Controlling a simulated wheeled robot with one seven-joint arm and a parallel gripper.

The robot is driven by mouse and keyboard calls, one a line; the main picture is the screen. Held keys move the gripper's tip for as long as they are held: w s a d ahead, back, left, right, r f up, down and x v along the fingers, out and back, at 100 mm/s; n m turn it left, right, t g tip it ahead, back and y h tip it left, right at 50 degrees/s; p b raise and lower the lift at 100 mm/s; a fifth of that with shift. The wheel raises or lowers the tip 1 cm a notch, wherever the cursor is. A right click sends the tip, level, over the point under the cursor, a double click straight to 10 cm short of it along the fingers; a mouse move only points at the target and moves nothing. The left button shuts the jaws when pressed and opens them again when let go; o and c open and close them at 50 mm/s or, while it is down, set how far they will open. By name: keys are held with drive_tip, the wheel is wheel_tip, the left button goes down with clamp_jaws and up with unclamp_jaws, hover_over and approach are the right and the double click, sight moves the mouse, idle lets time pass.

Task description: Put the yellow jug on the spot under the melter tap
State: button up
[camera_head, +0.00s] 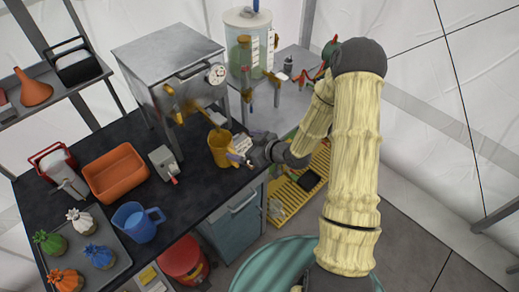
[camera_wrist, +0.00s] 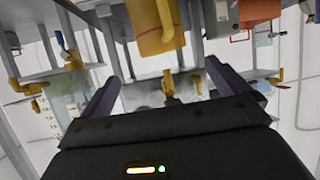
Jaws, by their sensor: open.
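The yellow jug (camera_head: 219,148) stands upright on the dark counter, in front of the grey metal melter (camera_head: 170,68) with its round dial. A brass-coloured tap (camera_head: 212,117) on the melter's front shows just above the jug. The spot under the tap is not clearly visible; the jug may cover it. My gripper (camera_head: 246,156) is low at the jug's right side, by the counter edge. In the wrist view my gripper (camera_wrist: 165,80) is open, with nothing between its fingers. The jug (camera_wrist: 150,28) and its handle show beyond the fingertips, apparently apart from them.
A grey device (camera_head: 165,163), an orange bin (camera_head: 116,173) and a blue jug (camera_head: 138,221) stand on the counter to the left. A clear tank (camera_head: 248,45) is behind. A yellow pallet (camera_head: 292,198) lies right of the counter.

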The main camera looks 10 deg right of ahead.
drive_tip(key=s+d+r+m+g+h, duration=0.3)
drive_tip(key=s+d+r+m+h, duration=0.1)
drive_tip(key=s+d+r+h, duration=0.3)
drive_tip(key=s+d+r+m+g+h, duration=0.1)
drive_tip(key=s+r+m+g, duration=0.1)
drive_tip(key=s, duration=0.4)
drive_tip(key=s+d+r+m+g+h, duration=0.1)
drive_tip(key=s+r+m, duration=0.2)
drive_tip(key=s, duration=0.3)
drive_tip(key=shift+s+d+r+g, duration=0.25)
drive_tip(key=shift+d+r+g, duration=0.15)
drive_tip(key=shift+r, duration=0.25)
